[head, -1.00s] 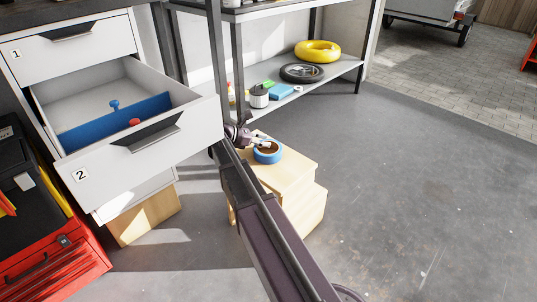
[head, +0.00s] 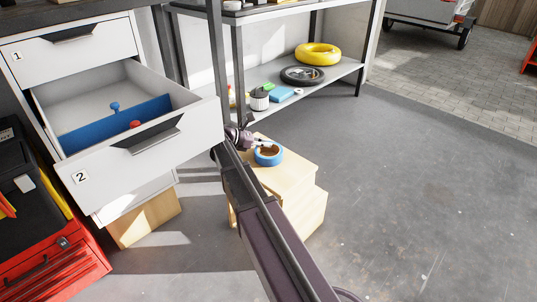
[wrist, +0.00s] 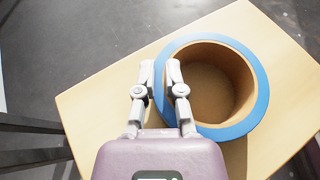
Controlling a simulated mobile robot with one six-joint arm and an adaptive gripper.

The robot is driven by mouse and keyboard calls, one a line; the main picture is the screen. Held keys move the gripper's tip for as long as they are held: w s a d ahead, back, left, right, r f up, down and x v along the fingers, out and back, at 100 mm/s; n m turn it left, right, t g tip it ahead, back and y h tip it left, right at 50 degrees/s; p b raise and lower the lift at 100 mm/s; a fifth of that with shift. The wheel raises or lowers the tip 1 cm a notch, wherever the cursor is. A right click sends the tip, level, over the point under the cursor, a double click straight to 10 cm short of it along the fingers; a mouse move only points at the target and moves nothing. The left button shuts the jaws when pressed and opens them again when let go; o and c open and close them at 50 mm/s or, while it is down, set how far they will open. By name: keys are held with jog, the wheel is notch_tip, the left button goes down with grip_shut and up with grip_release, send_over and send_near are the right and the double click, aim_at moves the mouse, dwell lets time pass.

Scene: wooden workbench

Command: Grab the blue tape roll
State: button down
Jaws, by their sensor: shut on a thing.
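The blue tape roll (head: 268,161) lies flat on a light wooden step stool (head: 290,184). In the wrist view the roll (wrist: 262,92) shows as a blue ring with a brown cardboard core. My gripper (wrist: 160,72) is shut on the left part of the roll's wall. One finger is outside the ring and the other is at its inner side. In the head view my gripper (head: 262,143) is at the roll's far left edge, small and partly hidden. The roll appears to rest on the stool top.
An open drawer (head: 150,150) marked 2 juts out left of my arm. A shelf (head: 335,70) behind holds a yellow ring (head: 318,54), a black wheel (head: 302,75) and small items. A red tool chest (head: 50,265) stands at lower left. The floor to the right is clear.

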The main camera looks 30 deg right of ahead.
jog(key=shift+r, duration=0.2)
notch_tip(320, 180, up, 4)
jog(key=p, duration=0.4)
jog(key=shift+f, duration=0.2)
jog(key=s, duration=0.5)
jog(key=s+a, duration=0.1)
jog(key=s, duration=0.4)
jog(key=s+r+p, duration=0.1)
jog(key=s, duration=0.5)
jog(key=shift+a, duration=0.4)
